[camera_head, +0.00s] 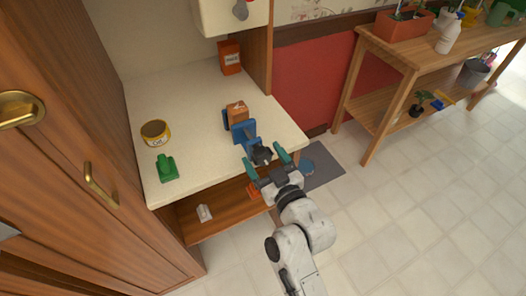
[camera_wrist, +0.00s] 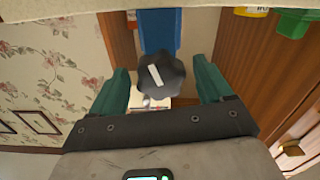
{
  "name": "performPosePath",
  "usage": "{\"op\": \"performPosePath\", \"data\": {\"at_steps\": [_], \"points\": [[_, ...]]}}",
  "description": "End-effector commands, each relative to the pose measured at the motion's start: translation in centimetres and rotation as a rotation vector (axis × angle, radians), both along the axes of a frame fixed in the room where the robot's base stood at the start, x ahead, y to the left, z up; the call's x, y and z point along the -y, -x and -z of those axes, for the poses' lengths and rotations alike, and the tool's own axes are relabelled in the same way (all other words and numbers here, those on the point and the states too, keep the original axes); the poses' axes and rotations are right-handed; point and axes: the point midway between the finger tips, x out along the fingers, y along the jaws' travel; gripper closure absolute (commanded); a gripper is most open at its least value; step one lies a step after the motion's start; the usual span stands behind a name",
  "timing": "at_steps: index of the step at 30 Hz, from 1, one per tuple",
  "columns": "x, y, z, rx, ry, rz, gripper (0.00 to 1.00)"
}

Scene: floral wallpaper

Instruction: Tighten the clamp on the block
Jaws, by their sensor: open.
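The blue clamp (camera_head: 243,132) stands at the front edge of the counter, with an orange-brown block (camera_head: 237,111) at its back end. Its black knob (camera_head: 262,155) faces me and juts out past the counter edge. In the wrist view the black knob (camera_wrist: 161,75) with a white bar mark sits in front of the blue clamp body (camera_wrist: 160,28). My gripper (camera_head: 263,168) has green fingers and is open, with one finger on each side of the knob. In the wrist view the gripper (camera_wrist: 163,85) shows clear gaps between both fingers and the knob. The block is hidden there.
A yellow tin (camera_head: 155,133) and a green object (camera_head: 166,168) stand on the counter to the left. An orange container (camera_head: 230,57) stands at the back. A shelf below holds a small pale object (camera_head: 204,213). A wooden plant bench (camera_head: 395,62) stands right; floor between is mostly clear.

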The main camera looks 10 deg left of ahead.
Motion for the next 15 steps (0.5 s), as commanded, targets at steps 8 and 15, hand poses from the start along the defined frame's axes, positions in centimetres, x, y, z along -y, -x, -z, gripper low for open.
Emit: {"op": "performPosePath", "data": {"at_steps": [8,15], "points": [[-0.61,-0.90,0.02,0.000,0.000,0.000,0.21],[-0.60,-0.89,0.01,0.000,0.000,0.000,0.27]]}}
